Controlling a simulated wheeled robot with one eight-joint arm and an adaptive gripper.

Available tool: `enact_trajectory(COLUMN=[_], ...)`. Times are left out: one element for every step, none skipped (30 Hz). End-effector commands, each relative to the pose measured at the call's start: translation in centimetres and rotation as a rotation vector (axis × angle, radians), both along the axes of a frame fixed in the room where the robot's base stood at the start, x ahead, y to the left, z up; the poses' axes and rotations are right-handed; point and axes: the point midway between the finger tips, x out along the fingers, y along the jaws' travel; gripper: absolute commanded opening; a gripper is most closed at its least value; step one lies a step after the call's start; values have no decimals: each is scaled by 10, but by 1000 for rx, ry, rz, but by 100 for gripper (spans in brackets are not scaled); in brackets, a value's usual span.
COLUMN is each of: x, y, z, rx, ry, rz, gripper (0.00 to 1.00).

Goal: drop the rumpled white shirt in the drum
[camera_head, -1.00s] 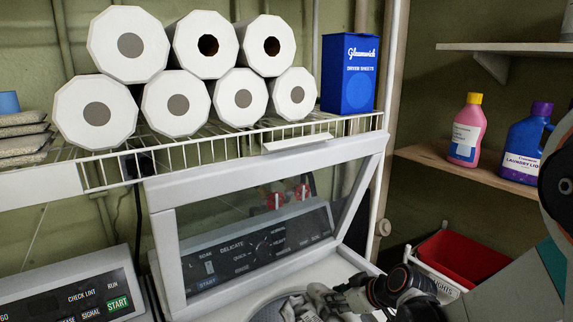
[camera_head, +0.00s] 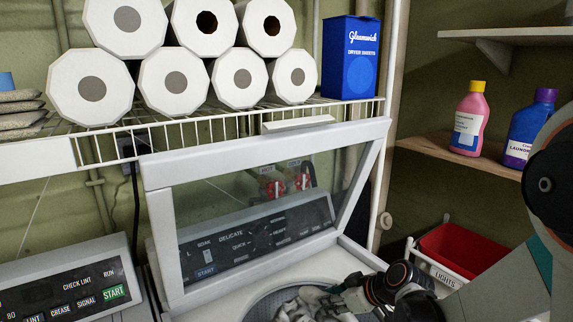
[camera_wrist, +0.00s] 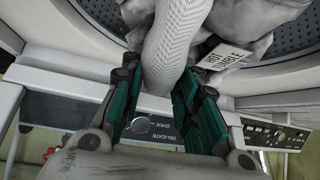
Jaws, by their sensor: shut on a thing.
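The open drum (camera_head: 262,305) has a perforated grey wall and sits at the bottom of the head view; the perforated wall also shows in the wrist view (camera_wrist: 290,35). Rumpled whitish-grey cloth (camera_head: 298,306) lies in its mouth. My gripper (camera_head: 335,292) is at the cloth, over the right side of the opening. In the wrist view my gripper (camera_wrist: 160,85) has its teal fingers shut on a white, textured length of cloth (camera_wrist: 178,35), which appears to be the rumpled white shirt. The drum's bottom is hidden.
The raised glass lid (camera_head: 265,215) stands behind the opening. A wire shelf (camera_head: 215,127) above holds white rolls (camera_head: 175,80) and a blue dryer sheets box (camera_head: 350,60). Bottles (camera_head: 468,120) stand on a right shelf. A red-lined bin (camera_head: 465,250) is at right.

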Motion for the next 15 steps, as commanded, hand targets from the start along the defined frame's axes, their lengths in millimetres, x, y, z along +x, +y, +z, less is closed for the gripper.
enact_trajectory(x=[0,0,0,0,0,0,0,0,0,0,0,0,0,0,0], y=[0,0,0,0,0,0,0,0,0,0,0,0,0,0,0], z=[0,0,0,0,0,0,0,0,0,0,0,0,0,0,0], rx=[0,0,0,0,0,0,0,0,0,0,0,0,0,0,0], ry=[0,0,0,0,0,0,0,0,0,0,0,0,0,0,0], rz=[0,0,0,0,0,0,0,0,0,0,0,0,0,0,0], gripper=[0,0,0,0,0,0,35,42,51,52,52,52,52,52,52])
